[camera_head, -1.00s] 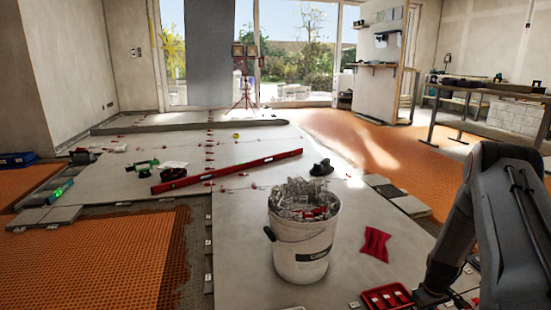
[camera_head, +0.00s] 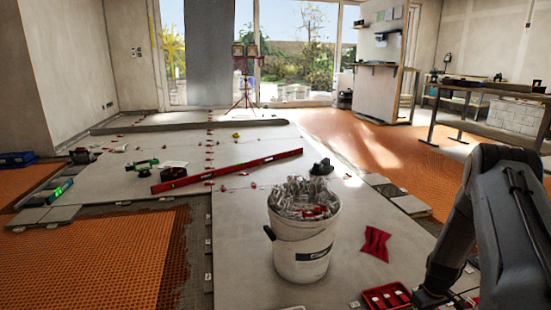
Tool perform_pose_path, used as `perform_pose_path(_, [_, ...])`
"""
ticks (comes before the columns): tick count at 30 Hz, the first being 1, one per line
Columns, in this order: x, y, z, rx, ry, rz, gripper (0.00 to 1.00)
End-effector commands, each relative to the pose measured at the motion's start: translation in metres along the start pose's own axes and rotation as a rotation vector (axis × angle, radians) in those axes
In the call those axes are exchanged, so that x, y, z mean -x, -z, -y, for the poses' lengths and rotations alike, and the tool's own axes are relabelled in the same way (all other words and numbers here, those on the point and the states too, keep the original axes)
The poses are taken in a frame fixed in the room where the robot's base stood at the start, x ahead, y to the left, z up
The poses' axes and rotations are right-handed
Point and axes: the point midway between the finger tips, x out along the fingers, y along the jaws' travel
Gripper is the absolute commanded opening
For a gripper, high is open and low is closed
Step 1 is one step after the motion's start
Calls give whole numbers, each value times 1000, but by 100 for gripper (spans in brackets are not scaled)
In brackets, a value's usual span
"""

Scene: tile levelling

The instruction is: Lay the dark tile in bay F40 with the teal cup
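My dark arm comes down along the right edge, and its lower end reaches the bottom right beside a red tray. The gripper's fingers are not in view. I cannot pick out a teal cup for certain; a small green-and-black tool (camera_head: 142,166) lies on the laid grey tiles at the left. A small black object (camera_head: 321,168) sits on the tiles behind the bucket. No label for bay F40 can be read. Dark-looking pieces (camera_head: 388,190) lie at the right edge of the tiled strip, too small to tell which is the dark tile.
A white bucket (camera_head: 302,257) full of clips stands in the middle foreground. A long red level (camera_head: 228,171) lies behind it. A red cloth (camera_head: 376,243) and red tray (camera_head: 386,297) are to the right. Orange matting (camera_head: 90,255) covers the left floor. A workbench (camera_head: 478,97) stands at the back right.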

Motion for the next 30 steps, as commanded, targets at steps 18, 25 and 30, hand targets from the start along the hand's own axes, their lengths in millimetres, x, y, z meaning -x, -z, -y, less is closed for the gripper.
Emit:
perform_pose_path(18, [-2,1,-1,0,-1,-1,39])
perform_pose_path(25, [-2,0,0,0,0,0,39])
perform_pose_path(30, [6,0,0,0,0,0,39])
